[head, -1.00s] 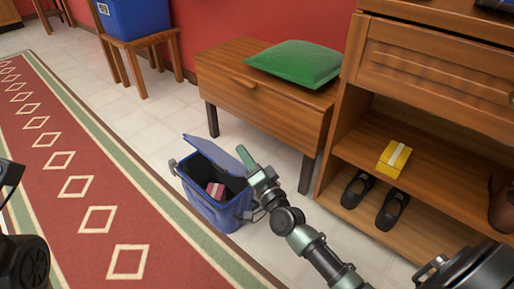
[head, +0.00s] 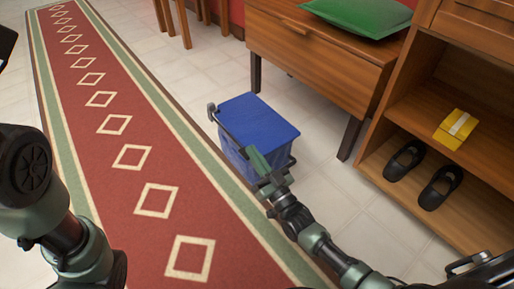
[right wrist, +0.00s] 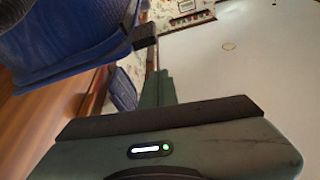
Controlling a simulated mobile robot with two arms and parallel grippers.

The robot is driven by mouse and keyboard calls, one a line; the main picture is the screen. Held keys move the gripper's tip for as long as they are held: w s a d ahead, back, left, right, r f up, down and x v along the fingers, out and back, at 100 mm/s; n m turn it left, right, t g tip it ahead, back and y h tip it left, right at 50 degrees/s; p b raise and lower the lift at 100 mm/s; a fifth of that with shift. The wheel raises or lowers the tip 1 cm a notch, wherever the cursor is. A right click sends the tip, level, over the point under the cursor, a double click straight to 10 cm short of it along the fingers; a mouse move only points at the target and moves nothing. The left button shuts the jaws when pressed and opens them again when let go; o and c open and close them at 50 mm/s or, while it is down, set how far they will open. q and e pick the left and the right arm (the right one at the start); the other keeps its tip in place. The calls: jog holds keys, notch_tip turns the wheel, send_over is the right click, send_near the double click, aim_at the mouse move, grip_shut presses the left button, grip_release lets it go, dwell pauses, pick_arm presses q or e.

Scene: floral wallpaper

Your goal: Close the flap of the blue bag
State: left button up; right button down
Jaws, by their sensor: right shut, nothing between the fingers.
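The blue bag (head: 243,152) stands on the tiled floor by the edge of the runner. Its blue flap (head: 257,121) lies flat across the top and hides the inside. A dark bar runs along the bag's left side. My right gripper (head: 258,162) is shut and empty, close against the bag's near front side; I cannot tell whether it touches. In the right wrist view the bag (right wrist: 60,45) fills the upper left, beside the gripper (right wrist: 156,88). My left arm shows at the left edge of the head view, but its gripper is out of sight.
A wooden bench (head: 300,50) with a green cushion (head: 362,14) stands behind the bag. A wooden shelf (head: 440,100) at the right holds black shoes (head: 405,160) and a yellow box (head: 456,129). The red runner (head: 132,155) on the left is clear.

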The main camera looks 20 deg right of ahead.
jog(key=f+n+b, duration=0.1)
jog(key=f, duration=0.1)
jog(key=f+n+y, duration=0.1)
jog(key=shift+a+f+n+b, duration=0.2)
jog(key=shift+f+n+b, duration=0.15)
jog(key=shift+f+n, duration=0.05)
jog(key=shift+s+f, duration=0.2)
